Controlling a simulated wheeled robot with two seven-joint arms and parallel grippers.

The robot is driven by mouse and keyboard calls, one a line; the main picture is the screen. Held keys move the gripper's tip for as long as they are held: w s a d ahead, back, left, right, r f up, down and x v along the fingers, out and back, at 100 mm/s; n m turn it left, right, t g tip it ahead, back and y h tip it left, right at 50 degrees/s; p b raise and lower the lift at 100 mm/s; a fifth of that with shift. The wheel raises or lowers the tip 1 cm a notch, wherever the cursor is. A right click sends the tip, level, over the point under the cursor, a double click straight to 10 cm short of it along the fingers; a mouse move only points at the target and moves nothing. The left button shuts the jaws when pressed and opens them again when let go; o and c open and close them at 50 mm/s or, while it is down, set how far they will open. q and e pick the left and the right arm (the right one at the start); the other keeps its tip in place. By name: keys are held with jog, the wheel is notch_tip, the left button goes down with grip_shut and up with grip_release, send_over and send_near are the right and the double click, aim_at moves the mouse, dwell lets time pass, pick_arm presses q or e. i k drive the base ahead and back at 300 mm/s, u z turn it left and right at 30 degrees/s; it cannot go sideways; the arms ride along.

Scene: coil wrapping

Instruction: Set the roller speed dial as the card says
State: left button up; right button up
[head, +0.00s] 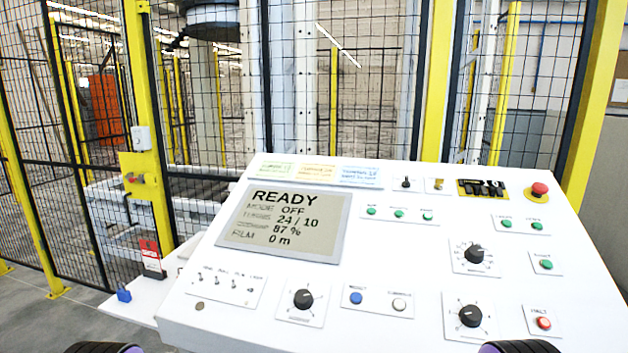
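The white control panel has three black dials with pale pointer marks: one at the lower left (303,299), one at the upper right (474,255) and one at the lower right (470,315). Their labels are too small to read, so I cannot tell which is the roller speed dial. Along the panel's top edge lie a green card (275,170), an orange card (305,174) and a blue card (346,176); their print is not clearly legible. Neither gripper is in view; only dark rounded parts of my arms show at the bottom edge.
The panel's screen (285,222) reads READY, MODE OFF, 24 / 10, 87 %, 0 m. Near the dials are toggle switches (226,283), a blue button (356,298), a red button (543,323) and a red emergency stop (539,189). Yellow-framed mesh fencing (150,100) stands behind.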

aim_at(471, 316)
jog(key=z, duration=1.95)
jog(key=k, duration=0.2)
jog(key=u, duration=0.6)
